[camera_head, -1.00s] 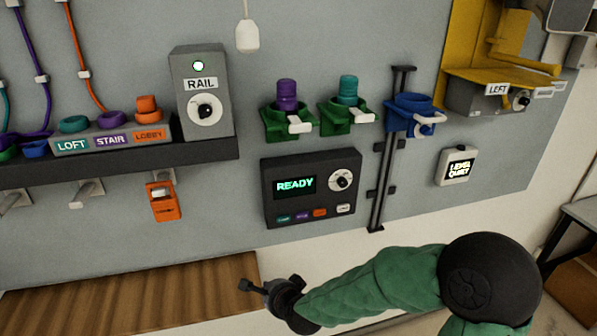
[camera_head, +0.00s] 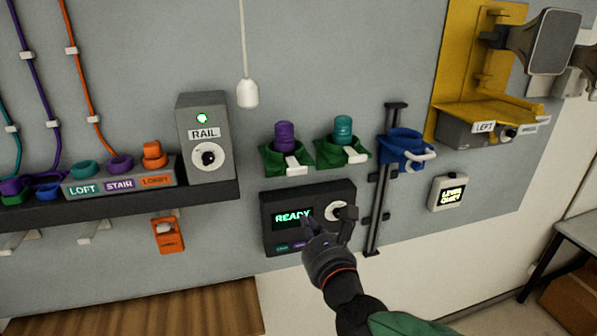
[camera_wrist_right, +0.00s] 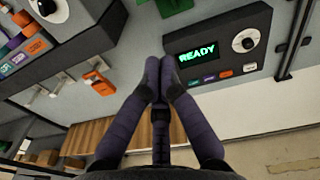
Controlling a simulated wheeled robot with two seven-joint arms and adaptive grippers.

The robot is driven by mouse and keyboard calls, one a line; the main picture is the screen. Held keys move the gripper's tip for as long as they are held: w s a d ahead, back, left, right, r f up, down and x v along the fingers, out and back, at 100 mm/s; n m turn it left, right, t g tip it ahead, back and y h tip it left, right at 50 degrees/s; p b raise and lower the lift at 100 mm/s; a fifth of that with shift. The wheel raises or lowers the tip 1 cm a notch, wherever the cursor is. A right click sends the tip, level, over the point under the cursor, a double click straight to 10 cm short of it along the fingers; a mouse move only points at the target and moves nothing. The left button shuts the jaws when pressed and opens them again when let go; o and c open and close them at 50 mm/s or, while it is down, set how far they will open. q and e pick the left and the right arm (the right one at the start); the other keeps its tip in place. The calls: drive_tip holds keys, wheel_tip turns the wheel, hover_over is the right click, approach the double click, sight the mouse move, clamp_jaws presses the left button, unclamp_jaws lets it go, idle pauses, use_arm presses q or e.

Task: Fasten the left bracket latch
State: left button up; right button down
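The left green bracket (camera_head: 272,160) on the wall holds a purple-capped cylinder (camera_head: 284,135). A white latch piece (camera_head: 296,164) is at its front; I cannot tell whether it is fastened. The right green bracket (camera_head: 328,154) holds a teal-capped cylinder (camera_head: 343,129) and has a similar white latch (camera_head: 356,155). My right gripper (camera_head: 308,222) is in front of the READY panel, below both brackets and apart from them. In the right wrist view its purple fingers (camera_wrist_right: 160,65) meet at the tips with nothing between them. My left gripper is not in view.
The dark READY panel (camera_head: 267,222) is partly hidden by my right gripper. A blue bracket (camera_head: 402,146) sits on a black vertical rail (camera_head: 374,228). A white pull (camera_head: 247,94) hangs above left. The RAIL box (camera_head: 205,112) stands left.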

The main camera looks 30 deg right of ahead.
drive_tip(key=s+r+m, duration=0.1)
drive_tip(key=s+d+r+m, duration=0.1)
drive_tip(key=r, duration=0.1)
drive_tip(key=shift+h, duration=0.4)
drive_tip(key=shift+w, duration=0.1)
approach(295, 173)
drive_tip(key=x, duration=0.7)
drive_tip(key=shift+f+p, duration=0.15)
drive_tip(key=shift+p, duration=0.2)
drive_tip(key=shift+w+d+f+b, duration=0.15)
drive_tip(key=shift+w+b, duration=0.3)
drive_tip(key=shift+b, duration=0.25)
drive_tip(key=shift+w+d+t+b, duration=0.15)
drive_tip(key=shift+w+t+b, duration=0.15)
drive_tip(key=shift+w+b, duration=0.4)
drive_tip(key=shift+r, duration=0.25)
